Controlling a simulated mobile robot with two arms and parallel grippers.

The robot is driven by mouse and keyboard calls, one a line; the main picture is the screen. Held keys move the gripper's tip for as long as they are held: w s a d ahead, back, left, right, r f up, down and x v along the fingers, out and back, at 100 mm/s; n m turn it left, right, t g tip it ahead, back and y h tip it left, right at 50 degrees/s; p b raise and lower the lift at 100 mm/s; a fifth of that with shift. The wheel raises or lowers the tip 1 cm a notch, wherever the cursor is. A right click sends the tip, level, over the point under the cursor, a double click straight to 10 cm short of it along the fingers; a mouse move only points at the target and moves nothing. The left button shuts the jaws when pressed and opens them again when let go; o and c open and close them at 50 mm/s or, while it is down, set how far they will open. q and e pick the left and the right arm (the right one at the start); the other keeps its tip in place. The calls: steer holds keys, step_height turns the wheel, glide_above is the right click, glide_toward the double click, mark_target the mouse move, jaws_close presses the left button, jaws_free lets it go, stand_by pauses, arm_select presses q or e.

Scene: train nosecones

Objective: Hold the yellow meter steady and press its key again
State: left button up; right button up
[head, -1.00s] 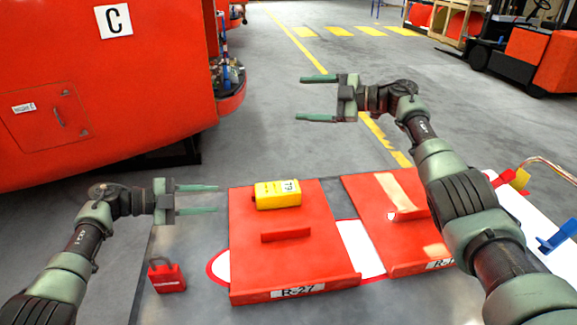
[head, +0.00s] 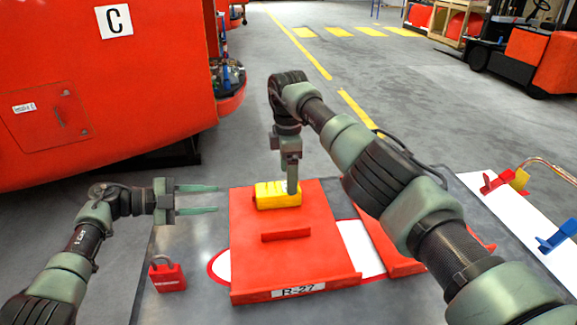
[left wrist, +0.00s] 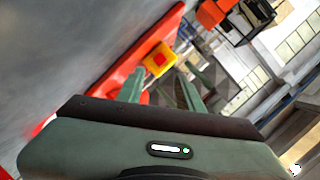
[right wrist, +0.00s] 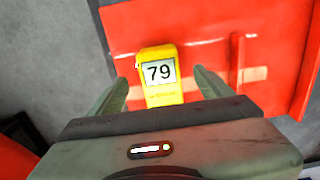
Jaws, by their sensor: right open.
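The yellow meter (head: 268,195) lies on the red panel marked R-27 (head: 253,250). In the left wrist view the meter's end (left wrist: 168,50) carries a red square (left wrist: 159,60). My right gripper (head: 292,190) points down at the meter and covers part of its right side in the head view. In the right wrist view its open fingers lie on either side of the meter with gaps; their height against it is unclear. My left gripper (head: 217,199) is open and empty, left of the meter, fingers pointing toward it.
A red padlock (head: 167,275) stands on the table (head: 195,250) at front left. A raised red strip (head: 286,235) crosses the panel before the meter. A second red panel (head: 398,262) is partly hidden by my right arm. Red, yellow and blue (head: 556,237) pieces lie at right.

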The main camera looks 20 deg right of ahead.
arm_select(q)
steer(key=shift+w, duration=0.1)
arm_select(e)
step_height(320, 180, down, 4)
steer(key=shift+d+f, duration=0.1)
steer(key=shift+f, duration=0.75)
jaws_close()
arm_select(q)
jaws_close()
arm_select(e)
steer(key=shift+f, duration=0.1)
steer(key=shift+s+f, duration=0.1)
steer(key=shift+f, duration=0.05)
stand_by(1.4)
